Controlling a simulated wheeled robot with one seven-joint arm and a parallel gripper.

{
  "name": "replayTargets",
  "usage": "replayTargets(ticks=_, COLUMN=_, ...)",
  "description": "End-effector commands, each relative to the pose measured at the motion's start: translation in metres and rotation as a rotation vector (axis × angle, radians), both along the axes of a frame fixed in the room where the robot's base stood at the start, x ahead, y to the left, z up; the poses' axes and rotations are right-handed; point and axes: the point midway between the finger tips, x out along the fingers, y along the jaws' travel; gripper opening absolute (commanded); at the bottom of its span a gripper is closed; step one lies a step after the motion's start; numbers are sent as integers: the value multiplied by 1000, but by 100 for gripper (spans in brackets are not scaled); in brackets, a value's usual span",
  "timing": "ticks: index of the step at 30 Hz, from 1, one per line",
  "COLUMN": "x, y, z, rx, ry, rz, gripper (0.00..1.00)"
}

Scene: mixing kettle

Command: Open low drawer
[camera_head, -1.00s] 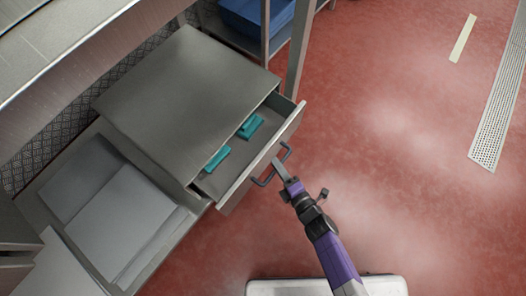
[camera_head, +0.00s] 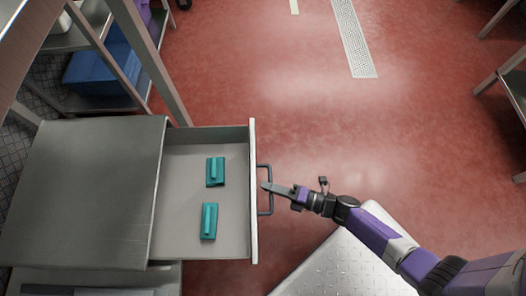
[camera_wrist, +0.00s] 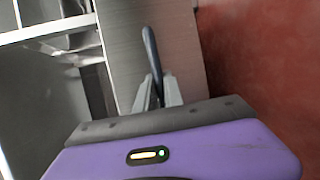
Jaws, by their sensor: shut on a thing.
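The low drawer (camera_head: 181,222) is pulled well out of its grey metal cabinet (camera_head: 85,190). Its dark bar handle (camera_head: 265,208) is on the front panel. My gripper (camera_head: 267,187) is at the handle, and in the wrist view my gripper (camera_wrist: 158,92) is shut on the handle (camera_wrist: 151,50). Two teal blocks with raised grips lie inside the drawer, one farther back (camera_head: 215,172) and one nearer (camera_head: 209,222).
A shelf with a blue bin (camera_head: 105,62) stands behind the cabinet. Its metal leg (camera_head: 150,60) rises close to the drawer's far side. The red floor (camera_head: 310,110) right of the drawer is open. Metal legs (camera_head: 505,75) stand at the far right.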

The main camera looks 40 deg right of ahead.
Motion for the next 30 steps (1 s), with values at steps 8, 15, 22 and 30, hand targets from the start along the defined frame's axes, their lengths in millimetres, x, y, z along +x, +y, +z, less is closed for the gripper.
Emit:
replayTargets(ticks=8, x=-1, y=-1, z=-1, rx=-1, ry=2, rz=-1, gripper=0)
replayTargets(ticks=15, x=-1, y=-1, z=0, rx=-1, ry=2, rz=-1, gripper=34)
replayTargets(ticks=22, x=-1, y=-1, z=0, rx=-1, ry=1, rz=-1, gripper=34)
replayTargets(ticks=30, x=-25, y=-15, z=6, rx=-1, ry=4, rz=-2, gripper=34)
